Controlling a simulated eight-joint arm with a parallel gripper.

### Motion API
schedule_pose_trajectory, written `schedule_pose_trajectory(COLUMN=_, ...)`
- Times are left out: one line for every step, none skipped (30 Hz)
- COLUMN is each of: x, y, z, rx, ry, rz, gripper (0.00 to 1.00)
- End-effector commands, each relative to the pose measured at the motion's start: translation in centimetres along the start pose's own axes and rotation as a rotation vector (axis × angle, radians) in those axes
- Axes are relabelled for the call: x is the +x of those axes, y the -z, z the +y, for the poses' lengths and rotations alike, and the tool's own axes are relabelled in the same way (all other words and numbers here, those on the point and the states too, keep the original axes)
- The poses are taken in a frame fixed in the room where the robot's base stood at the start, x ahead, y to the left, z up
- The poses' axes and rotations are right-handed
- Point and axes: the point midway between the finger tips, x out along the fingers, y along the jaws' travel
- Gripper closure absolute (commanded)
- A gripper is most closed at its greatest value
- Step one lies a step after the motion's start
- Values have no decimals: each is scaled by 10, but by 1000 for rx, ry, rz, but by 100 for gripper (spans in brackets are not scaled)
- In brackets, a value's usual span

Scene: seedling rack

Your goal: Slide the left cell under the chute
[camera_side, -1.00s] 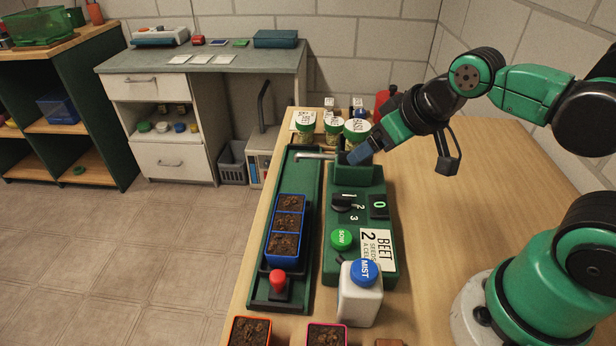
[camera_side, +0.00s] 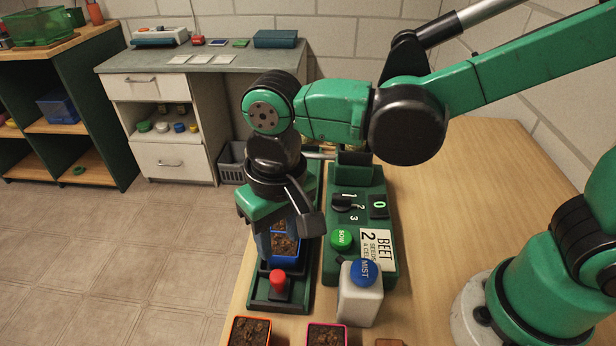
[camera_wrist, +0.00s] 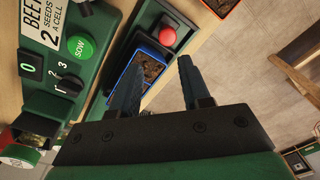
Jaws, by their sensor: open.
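The blue seedling tray (camera_side: 287,262), with brown soil in its cells, sits on the green track (camera_side: 262,290). My gripper (camera_side: 270,238) is low over the tray and hides its far cells in the side view. In the wrist view my gripper (camera_wrist: 162,58) is open and points down at the track. The tray (camera_wrist: 136,62) shows partly between and behind the fingers. I cannot tell whether a finger touches it. The chute's grey tube (camera_side: 319,156) reaches over the track's far end, partly hidden by my arm. A red knob (camera_side: 278,277) stands at the near end.
The green sowing box (camera_side: 386,268) stands right of the track, with a green SOW button (camera_side: 341,238) and a number dial. A white MIST bottle (camera_side: 358,302) stands in front of it. Two soil pots (camera_side: 249,330) are at the near edge. The table's right side is clear.

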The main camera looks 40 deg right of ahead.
Motion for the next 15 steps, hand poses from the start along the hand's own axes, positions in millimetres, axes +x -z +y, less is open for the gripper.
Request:
schedule_pose_trajectory(x=3, y=-3, z=-7, rx=-4, ry=-11, rz=-16, gripper=58)
schedule_pose_trajectory(x=5, y=-4, z=-10, rx=-3, ry=-16, rz=-24, gripper=58)
schedule_pose_trajectory(x=7, y=-5, z=-12, rx=-1, ry=-21, rz=-30, gripper=58)
schedule_pose_trajectory(x=8, y=-6, z=-12, rx=0, ry=-23, rz=-33, gripper=58)
schedule_pose_trajectory(x=10, y=-6, z=-13, rx=1, ry=-25, rz=-35, gripper=58)
schedule_pose_trajectory(x=13, y=-6, z=-13, rx=2, ry=-26, rz=-36, gripper=58)
schedule_pose_trajectory(x=16, y=-6, z=-13, rx=2, ry=-26, rz=-36, gripper=58)
schedule_pose_trajectory(x=20, y=-6, z=-13, rx=2, ry=-26, rz=-36, gripper=58)
schedule_pose_trajectory(x=25, y=-6, z=-13, rx=2, ry=-25, rz=-35, gripper=58)
schedule_pose_trajectory(x=29, y=-6, z=-12, rx=2, ry=-25, rz=-35, gripper=58)
schedule_pose_trajectory(x=32, y=-6, z=-12, rx=2, ry=-25, rz=-35, gripper=58)
schedule_pose_trajectory(x=37, y=-7, z=-12, rx=2, ry=-25, rz=-35, gripper=58)
schedule_pose_trajectory(x=41, y=-7, z=-12, rx=1, ry=-25, rz=-35, gripper=58)
schedule_pose_trajectory(x=45, y=-6, z=-12, rx=1, ry=-25, rz=-34, gripper=58)
schedule_pose_trajectory(x=49, y=-7, z=-12, rx=1, ry=-25, rz=-34, gripper=58)
